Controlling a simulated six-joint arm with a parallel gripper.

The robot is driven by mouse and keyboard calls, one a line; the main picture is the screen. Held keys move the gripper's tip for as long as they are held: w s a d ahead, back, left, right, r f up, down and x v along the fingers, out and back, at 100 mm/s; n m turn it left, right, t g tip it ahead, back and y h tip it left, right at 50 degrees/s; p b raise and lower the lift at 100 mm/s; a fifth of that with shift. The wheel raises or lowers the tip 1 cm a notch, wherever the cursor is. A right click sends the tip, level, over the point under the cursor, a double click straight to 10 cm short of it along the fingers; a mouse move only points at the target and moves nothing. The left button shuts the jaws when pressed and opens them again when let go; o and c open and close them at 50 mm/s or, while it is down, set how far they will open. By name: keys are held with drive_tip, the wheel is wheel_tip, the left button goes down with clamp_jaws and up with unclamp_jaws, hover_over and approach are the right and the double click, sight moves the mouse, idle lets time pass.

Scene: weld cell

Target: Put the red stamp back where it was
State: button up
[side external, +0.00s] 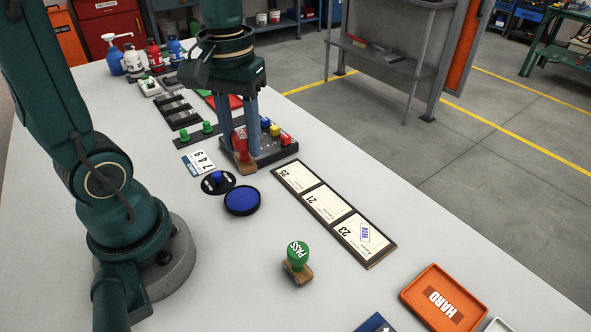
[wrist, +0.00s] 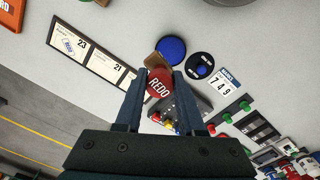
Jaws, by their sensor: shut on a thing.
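The red stamp (side external: 240,142) has a round red knob lettered REDO and a wooden foot (side external: 245,167). My gripper (side external: 241,150) is shut on its knob. In the wrist view the red stamp (wrist: 159,83) sits between the two fingertips (wrist: 160,76), with its foot partly hidden. The stamp is at the near left edge of a dark block (side external: 262,158) that carries small blue, yellow and red pieces. I cannot tell whether the foot touches anything. A green PASS stamp (side external: 298,254) with a wooden foot stands alone on the table.
A round blue ink pad (side external: 242,201) and a smaller black disc with a blue knob (side external: 217,180) are close by. A numbered card (side external: 198,162) lies to their left. A three-card board (side external: 331,212) has a blue mark on card 23.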

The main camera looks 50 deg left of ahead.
drive_tip(key=shift+s+d+f+n, duration=0.15)
drive_tip(key=shift+d+f+n, duration=0.25)
drive_tip(key=shift+d+f, duration=1.15)
drive_tip(key=shift+s+d+f+n, duration=0.15)
drive_tip(key=shift+d+f+n, duration=0.25)
drive_tip(key=shift+d+f, duration=1.15)
drive_tip(key=shift+s+d+f+n, duration=0.15)
drive_tip(key=shift+d+f+n, duration=0.25)
drive_tip(key=shift+d+f, duration=1.15)
drive_tip(key=shift+a+f, duration=0.35)
drive_tip(key=shift+f, duration=0.1)
drive_tip(key=o, duration=1)
drive_tip(key=shift+o, duration=0.2)
drive_tip(key=shift+r, duration=0.1)
